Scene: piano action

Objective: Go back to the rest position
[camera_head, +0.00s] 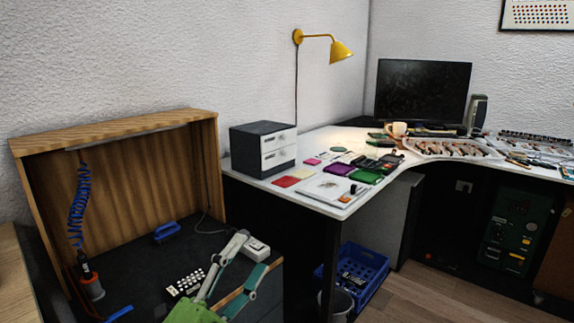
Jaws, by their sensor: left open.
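My left gripper (250,256) comes in at the bottom of the head view, with a green body, a pale grey finger and a teal finger. Its two fingers are spread apart, with nothing seen between them. It shows over the dark work surface (130,264) of the wooden booth (150,158), close to a small white box (256,249). The rest of the left arm is cut off by the bottom edge. My right gripper is not in view.
On the booth surface lie a white block with dark dots (185,283) and a blue-handled brush (167,232). A soldering iron in its stand (92,286) is at the left. A white desk (318,150) with drawers (264,149), trays and monitor (422,92) stands behind. A blue crate (358,270) sits below.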

